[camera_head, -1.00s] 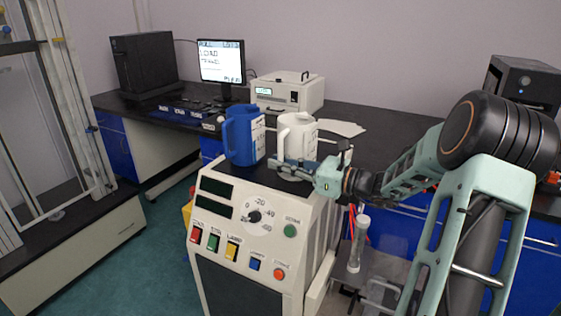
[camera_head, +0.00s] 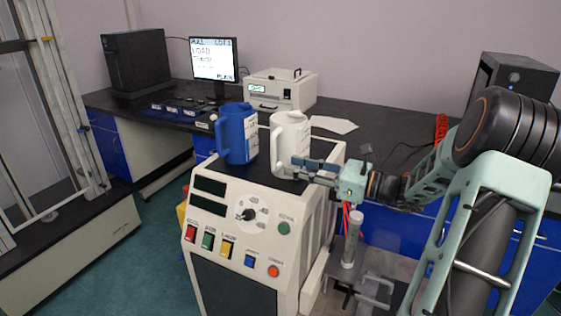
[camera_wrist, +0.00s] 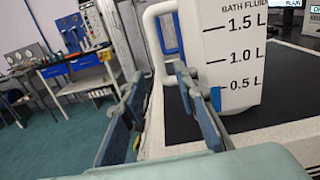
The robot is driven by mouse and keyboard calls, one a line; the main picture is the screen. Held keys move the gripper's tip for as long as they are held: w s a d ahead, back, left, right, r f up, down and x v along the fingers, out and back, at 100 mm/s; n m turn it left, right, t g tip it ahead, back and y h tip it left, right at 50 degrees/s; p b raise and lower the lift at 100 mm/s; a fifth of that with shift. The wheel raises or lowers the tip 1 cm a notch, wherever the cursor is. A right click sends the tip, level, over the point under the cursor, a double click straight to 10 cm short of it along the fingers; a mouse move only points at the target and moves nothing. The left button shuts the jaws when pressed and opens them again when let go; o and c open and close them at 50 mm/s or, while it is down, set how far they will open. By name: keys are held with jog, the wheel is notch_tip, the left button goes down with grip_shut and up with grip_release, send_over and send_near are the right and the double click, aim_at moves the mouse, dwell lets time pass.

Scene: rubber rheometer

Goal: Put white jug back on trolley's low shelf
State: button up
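The white jug (camera_head: 291,135) stands upright on the dark top of a cream machine (camera_head: 240,215), right of a blue jug (camera_head: 238,135). My gripper (camera_head: 297,165) is at its lower front right side in the head view. In the wrist view my gripper (camera_wrist: 160,85) is open, with a clear gap between its fingers. There, the white jug's body (camera_wrist: 232,30) with its volume marks fills the upper right, and its handle (camera_wrist: 152,35) shows beyond the fingertips. Nothing is held. I cannot tell whether a finger touches the jug. No trolley shelf is clearly identifiable.
A clear cylinder (camera_head: 351,240) stands on a low grey stand right of the machine, below my arm. A black bench (camera_head: 380,135) behind carries a monitor (camera_head: 214,60), a white instrument (camera_head: 280,90) and dark boxes. Green floor is open at left.

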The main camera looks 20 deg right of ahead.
jog(key=v, duration=0.5)
jog(key=shift+a, duration=0.1)
dwell(0.3)
